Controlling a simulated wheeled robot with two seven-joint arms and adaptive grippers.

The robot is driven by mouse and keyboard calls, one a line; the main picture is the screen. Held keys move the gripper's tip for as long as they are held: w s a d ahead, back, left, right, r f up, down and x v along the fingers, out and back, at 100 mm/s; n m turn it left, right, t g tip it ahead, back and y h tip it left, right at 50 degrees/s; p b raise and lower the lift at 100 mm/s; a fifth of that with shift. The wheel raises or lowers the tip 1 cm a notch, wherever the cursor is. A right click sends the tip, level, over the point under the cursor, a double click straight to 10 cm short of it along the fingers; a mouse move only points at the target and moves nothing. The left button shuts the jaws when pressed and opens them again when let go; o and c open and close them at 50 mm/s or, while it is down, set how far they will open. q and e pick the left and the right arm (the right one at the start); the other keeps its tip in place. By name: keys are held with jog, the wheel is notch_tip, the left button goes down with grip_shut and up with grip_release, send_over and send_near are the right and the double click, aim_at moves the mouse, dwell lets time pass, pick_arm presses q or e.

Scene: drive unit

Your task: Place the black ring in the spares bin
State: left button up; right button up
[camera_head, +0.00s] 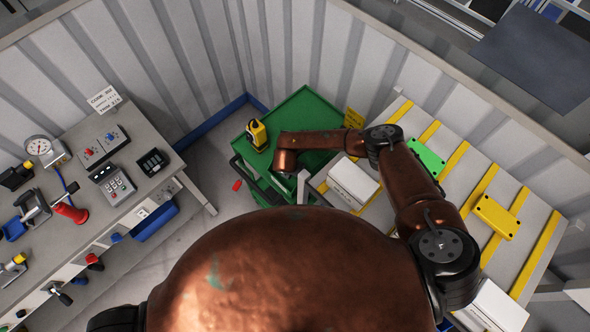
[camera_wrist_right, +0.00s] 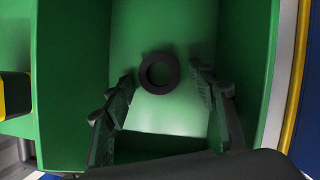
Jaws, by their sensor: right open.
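The black ring (camera_wrist_right: 176,78) shows in the right wrist view, lying flat in a green compartment (camera_wrist_right: 70,60) or hanging just above its floor; I cannot tell which. My right gripper (camera_wrist_right: 162,75) is open over the compartment, with one finger on each side of the ring and visible gaps between. In the head view my right arm reaches over the green cart (camera_head: 310,108), and its gripper is hidden below the wrist. No label shows which container is the spares bin. My left gripper is not in view.
A yellow and black device (camera_head: 257,135) stands on the cart. A white box (camera_head: 352,182) is close to my right forearm. The slatted table at right holds a green plate (camera_head: 427,158) and a yellow plate (camera_head: 496,216). A grey workbench (camera_head: 145,130) with instruments is at left.

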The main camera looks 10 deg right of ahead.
jog(key=shift+r, duration=0.1)
jog(key=shift+a+r, duration=0.1)
jog(key=shift+r, duration=0.15)
jog(key=b+v, duration=0.1)
jog(key=v, duration=1)
jog(key=shift+s+r+b, duration=0.2)
jog(key=shift+b, duration=0.15)
jog(key=shift+a, duration=0.1)
